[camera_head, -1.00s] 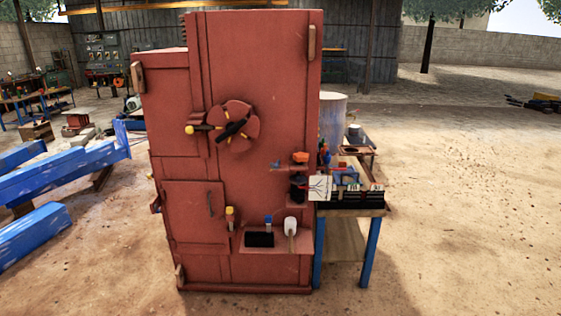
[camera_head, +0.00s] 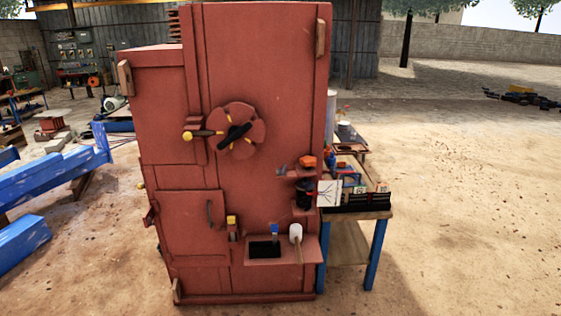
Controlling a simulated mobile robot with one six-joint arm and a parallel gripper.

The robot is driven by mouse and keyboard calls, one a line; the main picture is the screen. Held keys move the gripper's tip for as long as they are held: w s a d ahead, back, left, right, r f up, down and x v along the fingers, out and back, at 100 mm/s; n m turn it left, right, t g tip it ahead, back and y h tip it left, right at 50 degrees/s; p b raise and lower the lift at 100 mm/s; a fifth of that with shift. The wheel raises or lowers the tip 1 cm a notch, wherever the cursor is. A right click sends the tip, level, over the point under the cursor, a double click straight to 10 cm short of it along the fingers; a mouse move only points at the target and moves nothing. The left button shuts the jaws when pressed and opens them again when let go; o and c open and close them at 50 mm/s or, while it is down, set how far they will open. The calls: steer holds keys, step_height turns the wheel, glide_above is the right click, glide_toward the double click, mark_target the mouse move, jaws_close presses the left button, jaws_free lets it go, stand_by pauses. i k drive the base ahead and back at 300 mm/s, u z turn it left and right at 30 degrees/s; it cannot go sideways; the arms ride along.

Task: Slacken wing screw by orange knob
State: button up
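The red crusher cabinet (camera_head: 265,60) stands upright in front of me. On its right side, an orange knob (camera_head: 307,162) sits above a small ledge. A small blue-grey piece (camera_head: 281,169), which may be the wing screw, is just left of the orange knob; it is too small to make out its shape. A black winged handle (camera_head: 235,134) lies across a round red disc (camera_head: 248,120) higher up, with a yellow-tipped handle (camera_head: 203,134) to its left. My gripper is not in view.
A lower red shelf (camera_head: 255,262) holds a dark block, a blue-topped piece and a white-headed mallet (camera_head: 296,234). A blue-legged table (camera_head: 378,250) stands close on the cabinet's right. Blue beams (camera_head: 50,180) lie at left. Open sandy ground (camera_head: 460,220) is at right.

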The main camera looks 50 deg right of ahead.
mark_target(279, 171)
steer(key=u, duration=0.05)
steer(key=i, duration=1.15)
